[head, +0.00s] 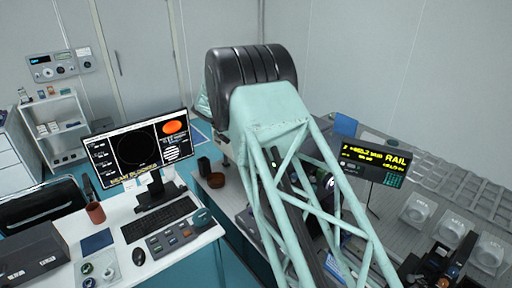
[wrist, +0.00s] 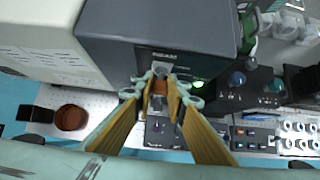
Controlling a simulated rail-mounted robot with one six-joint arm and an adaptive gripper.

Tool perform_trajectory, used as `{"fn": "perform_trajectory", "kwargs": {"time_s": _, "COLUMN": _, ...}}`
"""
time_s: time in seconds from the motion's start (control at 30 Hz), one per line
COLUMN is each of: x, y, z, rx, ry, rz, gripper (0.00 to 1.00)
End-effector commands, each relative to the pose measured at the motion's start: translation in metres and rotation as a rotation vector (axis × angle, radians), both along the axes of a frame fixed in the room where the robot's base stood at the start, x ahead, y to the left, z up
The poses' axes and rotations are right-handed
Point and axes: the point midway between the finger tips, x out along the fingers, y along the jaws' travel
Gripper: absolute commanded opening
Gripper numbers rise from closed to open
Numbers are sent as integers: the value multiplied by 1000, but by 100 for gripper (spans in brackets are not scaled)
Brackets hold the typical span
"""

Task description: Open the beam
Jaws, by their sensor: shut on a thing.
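The handle sits at the front of a dark grey box (wrist: 200,25), just below a small label that seems to read BEAM. The fingers partly cover the handle and its mount. In the head view, the monitor (head: 138,146) shows BEAM BLOCKED in yellow. My own arm hides the gripper and handle there.
A green light (wrist: 198,84) glows right of the handle. Panels with knobs and buttons (wrist: 255,135) lie to the right. A brown round pot (wrist: 71,118) stands on the perforated table at left.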

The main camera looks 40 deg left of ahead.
Motion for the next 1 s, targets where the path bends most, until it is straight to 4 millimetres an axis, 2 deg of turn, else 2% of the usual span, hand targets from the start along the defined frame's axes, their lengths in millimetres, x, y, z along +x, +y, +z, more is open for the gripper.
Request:
{"fn": "perform_trajectory", "kwargs": {"time_s": 0.47, "x": 3, "y": -1, "z": 4, "rx": 33, "ry": 146, "rz": -1, "gripper": 3}}
{"fn": "perform_trajectory", "kwargs": {"time_s": 1.0, "x": 3, "y": -1, "z": 4, "rx": 37, "ry": 167, "rz": -1, "gripper": 3}}
